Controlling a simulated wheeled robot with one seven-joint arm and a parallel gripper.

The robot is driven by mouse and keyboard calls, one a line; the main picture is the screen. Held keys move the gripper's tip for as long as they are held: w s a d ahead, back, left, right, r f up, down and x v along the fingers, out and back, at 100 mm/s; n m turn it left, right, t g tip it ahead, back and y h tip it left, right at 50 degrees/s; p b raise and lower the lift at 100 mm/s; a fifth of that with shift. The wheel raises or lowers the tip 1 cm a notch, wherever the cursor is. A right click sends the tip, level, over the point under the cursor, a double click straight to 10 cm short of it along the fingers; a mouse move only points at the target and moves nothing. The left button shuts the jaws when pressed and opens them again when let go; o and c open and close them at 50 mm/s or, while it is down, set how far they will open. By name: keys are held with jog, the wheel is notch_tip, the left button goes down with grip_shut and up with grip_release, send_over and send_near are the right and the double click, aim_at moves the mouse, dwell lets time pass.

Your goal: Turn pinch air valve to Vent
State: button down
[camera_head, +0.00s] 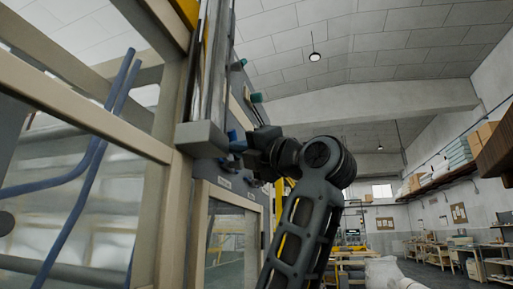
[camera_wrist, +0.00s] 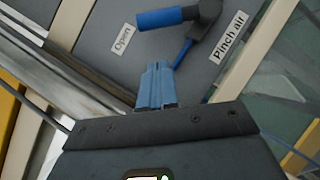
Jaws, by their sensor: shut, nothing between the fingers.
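The pinch air valve shows in the wrist view as a dark hub with a blue lever handle (camera_wrist: 168,18), which points left in the picture. A label reading "Pinch air" (camera_wrist: 228,40) is right of it, and a label reading "Open" (camera_wrist: 123,38) is below left of the handle's end. No Vent label is readable. My gripper (camera_wrist: 157,70) is shut and empty, its blue-grey fingertips below the handle in the picture and apart from it. In the head view my wrist is at the grey panel (camera_head: 207,172), and the fingers are hard to make out.
A thin blue piece (camera_wrist: 184,52) slants down from the hub near my fingertips. Metal rails (camera_wrist: 60,55) run along the panel's left in the wrist view. In the head view, a beige frame (camera_head: 172,200) with glazing and blue hoses (camera_head: 95,150) stand left; the right side is open room.

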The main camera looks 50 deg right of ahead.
aim_at(230, 140)
jog(key=shift+w+d+r+p, duration=0.45)
jog(key=shift+w+d+r, duration=0.75)
jog(key=shift+d+r, duration=0.15)
jog(key=shift+r, duration=0.1)
jog(key=shift+d+r+m+p, duration=0.1)
jog(key=shift+r+m+p, duration=0.05)
jog(key=shift+m+p, duration=0.3)
